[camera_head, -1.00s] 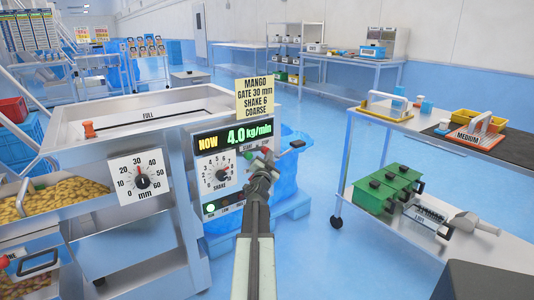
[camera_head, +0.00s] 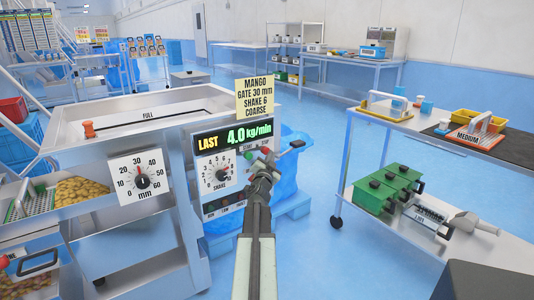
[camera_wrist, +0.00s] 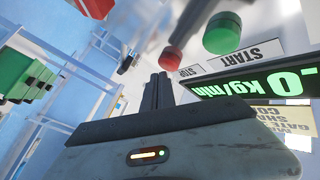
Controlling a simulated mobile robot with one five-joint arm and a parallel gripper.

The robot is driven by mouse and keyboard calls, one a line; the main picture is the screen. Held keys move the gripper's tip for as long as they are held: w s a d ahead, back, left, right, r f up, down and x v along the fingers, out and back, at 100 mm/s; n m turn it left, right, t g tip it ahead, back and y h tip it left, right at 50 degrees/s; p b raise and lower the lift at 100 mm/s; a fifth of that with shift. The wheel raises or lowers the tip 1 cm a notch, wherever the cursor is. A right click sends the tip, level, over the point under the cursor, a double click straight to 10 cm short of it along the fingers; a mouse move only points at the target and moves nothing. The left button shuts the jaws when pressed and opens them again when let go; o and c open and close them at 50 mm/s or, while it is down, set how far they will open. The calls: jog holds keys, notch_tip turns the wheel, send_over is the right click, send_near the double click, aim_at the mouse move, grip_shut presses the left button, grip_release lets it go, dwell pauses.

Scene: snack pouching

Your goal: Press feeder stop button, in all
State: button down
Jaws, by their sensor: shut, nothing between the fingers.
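The red stop button (camera_wrist: 171,57) stands out from the feeder panel beside the STOP label (camera_wrist: 188,71) in the wrist view. The green start button (camera_wrist: 222,33) is next to it, by the START label. In the head view the stop button (camera_head: 264,150) shows just above my fingertips. My gripper (camera_wrist: 160,80) is shut and empty, its tips close to the stop button; I cannot tell whether they touch. The feeder display (camera_head: 234,138) reads LAST 4.0 kg/min. The lamps (camera_head: 224,208) below the shake dial look unlit.
The feeder's gate dial (camera_head: 141,181) and a note card (camera_head: 255,98) are on its front. Yellow pieces (camera_head: 82,190) lie in the chute at left. A steel cart (camera_head: 385,123) with green bins (camera_head: 388,188) stands at right. Blue floor is clear between.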

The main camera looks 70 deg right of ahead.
jog(key=shift+s+a, duration=0.15)
jog(key=shift+s, duration=0.05)
jog(key=s+a, duration=0.1)
jog(key=s, duration=0.2)
jog(key=s+a, duration=0.1)
jog(key=shift+s+a, duration=0.15)
jog(key=shift+a, duration=0.2)
dwell(0.9)
